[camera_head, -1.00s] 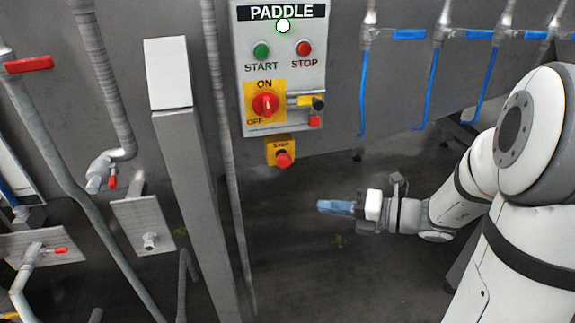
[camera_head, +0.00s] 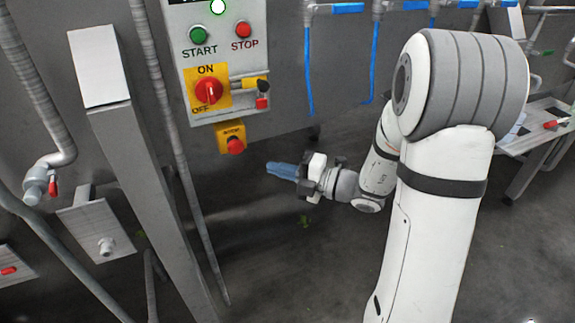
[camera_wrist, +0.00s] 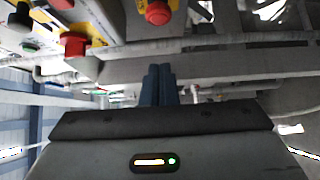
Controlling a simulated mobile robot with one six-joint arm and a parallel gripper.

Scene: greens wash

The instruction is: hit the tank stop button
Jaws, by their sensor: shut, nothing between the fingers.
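A grey control panel (camera_head: 228,102) carries a green START button (camera_head: 198,35), a red STOP button (camera_head: 243,29) and a red ON/OFF knob (camera_head: 208,90). Under it hangs a small yellow box (camera_head: 225,133) with a red mushroom button (camera_head: 235,146). That button also shows at the top of the wrist view (camera_wrist: 158,12). No "tank" label is legible. My gripper (camera_head: 270,168) is shut and empty, its blue fingers to the right of and slightly below the mushroom button in the head view, apart from it. The fingers also show in the wrist view (camera_wrist: 158,72).
A grey post (camera_head: 150,180) and pipes (camera_head: 165,100) stand left of the panel. Blue hoses (camera_head: 308,70) hang from valves at the right of the panel. A metal table (camera_head: 540,135) is at the far right. The floor below my gripper is mostly clear.

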